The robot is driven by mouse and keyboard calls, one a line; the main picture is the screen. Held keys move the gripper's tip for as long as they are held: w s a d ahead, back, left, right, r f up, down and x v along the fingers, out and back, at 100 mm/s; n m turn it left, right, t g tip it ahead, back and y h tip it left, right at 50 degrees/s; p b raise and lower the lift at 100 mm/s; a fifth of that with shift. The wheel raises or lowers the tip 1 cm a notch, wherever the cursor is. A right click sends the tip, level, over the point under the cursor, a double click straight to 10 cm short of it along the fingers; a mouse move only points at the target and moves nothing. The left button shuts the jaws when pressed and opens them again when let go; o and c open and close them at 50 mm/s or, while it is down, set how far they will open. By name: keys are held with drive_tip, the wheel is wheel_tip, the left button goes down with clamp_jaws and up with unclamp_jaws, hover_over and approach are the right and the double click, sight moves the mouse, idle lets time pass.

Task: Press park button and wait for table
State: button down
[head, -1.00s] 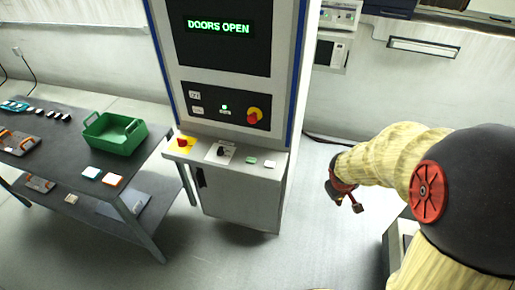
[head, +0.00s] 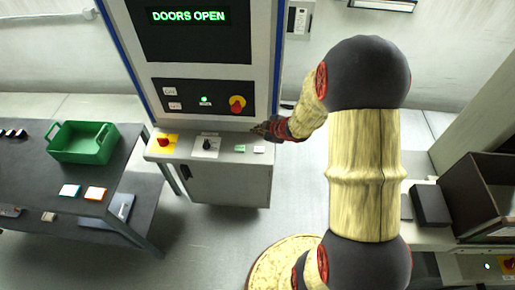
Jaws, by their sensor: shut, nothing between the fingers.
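The machine's control cabinet (head: 195,90) stands at centre, with a display (head: 188,16) reading DOORS OPEN. The ledge below holds a red button on yellow (head: 163,141), a black selector (head: 207,144), a green button (head: 240,148) and a white button (head: 259,149). Labels are too small to read, so I cannot tell which is park. My gripper (head: 256,130) is shut and empty, just above the ledge's right end, apparently apart from the buttons.
A dark bench (head: 30,180) at left carries a green crate (head: 83,142) and small tiles. A dark open box (head: 488,198) sits on a pale surface at right. Grey floor (head: 215,235) is clear in front of the cabinet.

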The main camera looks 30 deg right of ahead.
sight(258, 150)
idle(0.3)
wheel_tip(258, 150, down, 9)
drive_tip(key=b, duration=0.8)
idle(1.2)
drive_tip(key=shift+f+b, duration=0.35)
drive_tip(key=shift+b, duration=0.05)
